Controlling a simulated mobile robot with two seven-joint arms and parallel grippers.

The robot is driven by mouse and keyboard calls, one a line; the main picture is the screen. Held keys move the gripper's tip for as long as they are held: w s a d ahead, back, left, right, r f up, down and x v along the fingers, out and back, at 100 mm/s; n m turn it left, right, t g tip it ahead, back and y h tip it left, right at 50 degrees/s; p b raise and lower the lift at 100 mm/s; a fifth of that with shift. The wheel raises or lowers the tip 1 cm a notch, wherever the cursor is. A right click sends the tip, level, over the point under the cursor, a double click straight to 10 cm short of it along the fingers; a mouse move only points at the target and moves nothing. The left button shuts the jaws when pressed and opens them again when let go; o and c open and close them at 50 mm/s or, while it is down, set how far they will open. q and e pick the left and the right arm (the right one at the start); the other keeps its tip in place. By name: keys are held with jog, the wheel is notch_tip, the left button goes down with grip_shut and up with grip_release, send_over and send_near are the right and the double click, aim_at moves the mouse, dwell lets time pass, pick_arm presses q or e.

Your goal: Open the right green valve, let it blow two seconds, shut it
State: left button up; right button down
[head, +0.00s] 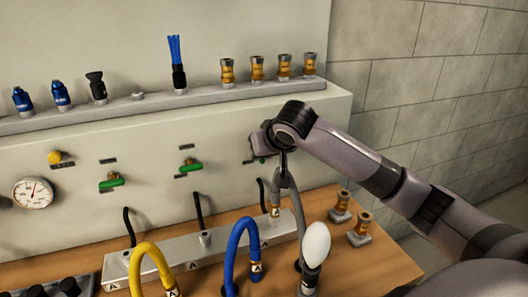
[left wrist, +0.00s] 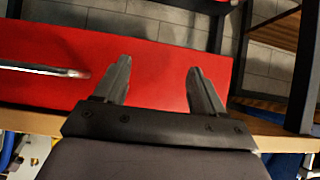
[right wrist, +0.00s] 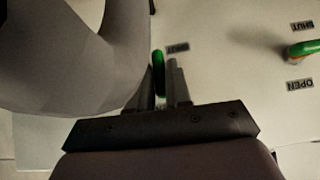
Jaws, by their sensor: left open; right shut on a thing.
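The right green valve (right wrist: 158,66) shows as a green handle between the fingertips of my right gripper (right wrist: 166,84), which is shut on it. In the right wrist view the handle stands upright in the picture, beside a SHUT label (right wrist: 177,47). In the head view my right gripper (head: 264,146) covers most of this valve. The middle green valve (head: 190,166) and left green valve (head: 112,182) have handles lying roughly crosswise; the middle one also shows in the right wrist view (right wrist: 303,49). My left gripper (left wrist: 158,78) is open and empty, before a red surface.
A grey hose (head: 298,212) hangs below my right gripper, near a white egg-shaped piece (head: 316,244). Yellow (head: 148,252) and blue (head: 240,240) hoses arch at the manifold (head: 185,257). Brass fittings (head: 341,206) stand on the wooden bench. The shelf holds a blue brush (head: 176,62).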

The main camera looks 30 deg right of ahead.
jog(key=shift+f, duration=0.1)
jog(key=c, duration=1.1)
grip_release()
jog(key=shift+c, duration=0.2)
jog(key=v, duration=0.7)
jog(key=shift+b, duration=0.3)
jog(key=shift+s, duration=0.15)
